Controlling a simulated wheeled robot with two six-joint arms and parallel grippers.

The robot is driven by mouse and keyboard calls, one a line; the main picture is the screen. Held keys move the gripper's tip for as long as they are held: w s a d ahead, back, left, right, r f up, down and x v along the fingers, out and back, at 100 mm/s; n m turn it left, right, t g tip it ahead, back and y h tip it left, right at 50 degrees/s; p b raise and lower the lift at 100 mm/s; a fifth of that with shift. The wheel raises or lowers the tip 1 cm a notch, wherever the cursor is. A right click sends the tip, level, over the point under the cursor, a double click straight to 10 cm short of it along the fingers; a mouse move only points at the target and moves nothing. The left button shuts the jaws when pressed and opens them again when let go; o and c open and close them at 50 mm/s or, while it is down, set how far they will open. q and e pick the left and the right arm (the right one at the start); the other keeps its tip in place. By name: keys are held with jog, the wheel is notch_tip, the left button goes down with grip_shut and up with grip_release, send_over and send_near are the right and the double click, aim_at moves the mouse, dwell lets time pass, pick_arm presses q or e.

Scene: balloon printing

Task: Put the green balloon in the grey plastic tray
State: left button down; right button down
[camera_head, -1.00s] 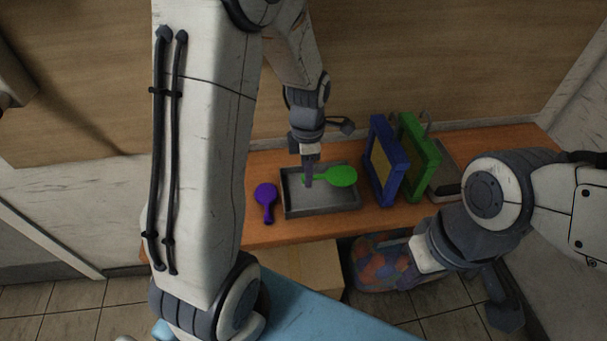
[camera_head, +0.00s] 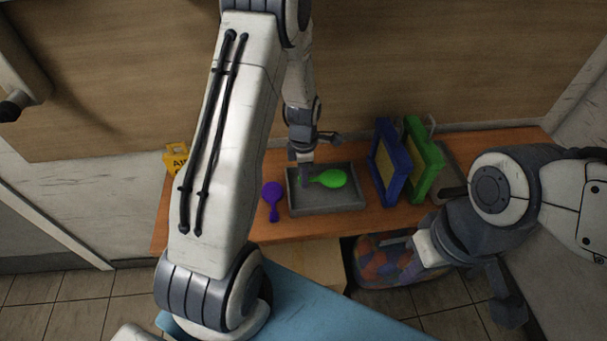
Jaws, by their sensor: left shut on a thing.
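The green balloon (camera_head: 331,179) is over the grey plastic tray (camera_head: 328,208), inside its outline in the head view. Its narrow neck points left. My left gripper (camera_head: 305,176) comes down from above at the tray's left part and is shut on the balloon's neck. I cannot tell whether the balloon touches the tray floor. My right gripper (camera_head: 509,308) is at the lower right, in front of the table and away from the tray; its fingers are too unclear to show whether it is open.
A purple balloon (camera_head: 271,195) lies on the orange table (camera_head: 250,231) left of the tray. A blue frame (camera_head: 384,168) and a green frame (camera_head: 427,160) stand right of it. A bin of coloured balloons (camera_head: 375,268) is below the table. A yellow box (camera_head: 175,158) is at the left end.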

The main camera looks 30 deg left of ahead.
pick_arm(q)
jog(key=shift+f+b, duration=0.45)
jog(key=shift+f, duration=0.15)
jog(key=c, duration=0.6)
grip_release()
jog(key=shift+c, duration=0.2)
jog(key=shift+r, duration=0.1)
